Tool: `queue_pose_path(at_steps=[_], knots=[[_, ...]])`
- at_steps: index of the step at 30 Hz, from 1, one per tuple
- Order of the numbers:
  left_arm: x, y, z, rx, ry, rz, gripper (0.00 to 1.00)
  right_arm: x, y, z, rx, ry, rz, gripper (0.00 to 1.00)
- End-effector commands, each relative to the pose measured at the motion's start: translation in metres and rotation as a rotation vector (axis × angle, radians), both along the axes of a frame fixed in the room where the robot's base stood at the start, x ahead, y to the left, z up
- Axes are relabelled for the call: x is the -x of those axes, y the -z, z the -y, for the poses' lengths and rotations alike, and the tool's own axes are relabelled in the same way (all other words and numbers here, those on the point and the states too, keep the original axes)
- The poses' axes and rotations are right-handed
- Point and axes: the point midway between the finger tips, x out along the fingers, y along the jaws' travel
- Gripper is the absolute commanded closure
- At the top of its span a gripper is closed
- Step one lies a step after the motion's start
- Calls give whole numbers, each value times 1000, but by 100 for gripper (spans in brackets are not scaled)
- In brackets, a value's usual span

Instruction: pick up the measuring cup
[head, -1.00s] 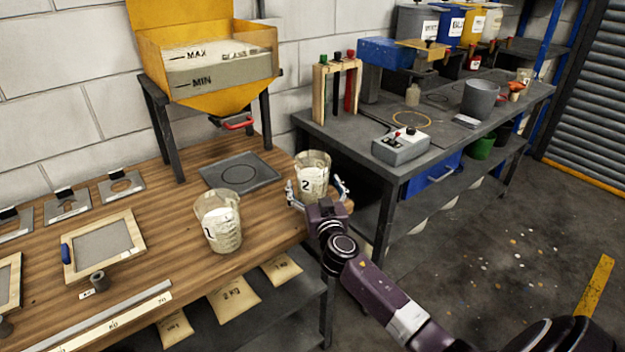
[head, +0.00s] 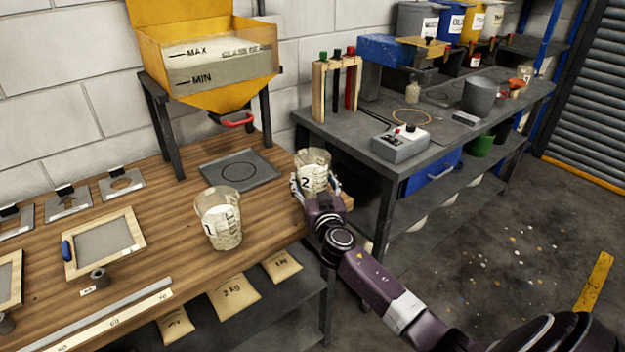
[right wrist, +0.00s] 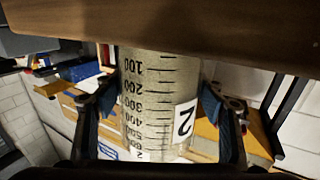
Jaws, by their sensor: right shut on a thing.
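A clear measuring cup labelled 2 (head: 314,165) stands at the right end of the wooden bench. My right gripper (head: 317,188) is shut on it, with one finger on each side. In the right wrist view the cup (right wrist: 158,105) shows its scale and its 2 label between the fingers of the gripper (right wrist: 162,100). I cannot tell whether its base is off the bench. A second measuring cup labelled 1 (head: 219,222) stands on the bench to the left, apart from the gripper. My left gripper is not in view.
The wooden bench (head: 165,215) holds a grey tray (head: 215,177) below the yellow hopper (head: 215,75). Framed screens and metal stencils lie at the left. A dark bench (head: 350,135) with a control box (head: 400,146) stands close by on the right.

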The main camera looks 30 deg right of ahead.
Motion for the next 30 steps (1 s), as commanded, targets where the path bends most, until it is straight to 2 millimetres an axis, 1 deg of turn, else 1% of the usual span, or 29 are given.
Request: queue_pose_path(at_steps=[2,11,16,20,26,30], knots=[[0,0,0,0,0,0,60,-1,-3,0,1,-1,6,85],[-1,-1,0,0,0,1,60,-1,-7,0,1,0,6,85],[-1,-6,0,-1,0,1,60,-1,-23,0,1,-1,9,85],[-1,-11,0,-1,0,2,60,-1,-46,1,3,-1,12,85],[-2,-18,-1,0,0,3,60,0,-99,0,4,-3,13,85],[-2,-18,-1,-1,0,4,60,-1,-136,0,2,-2,14,85]])
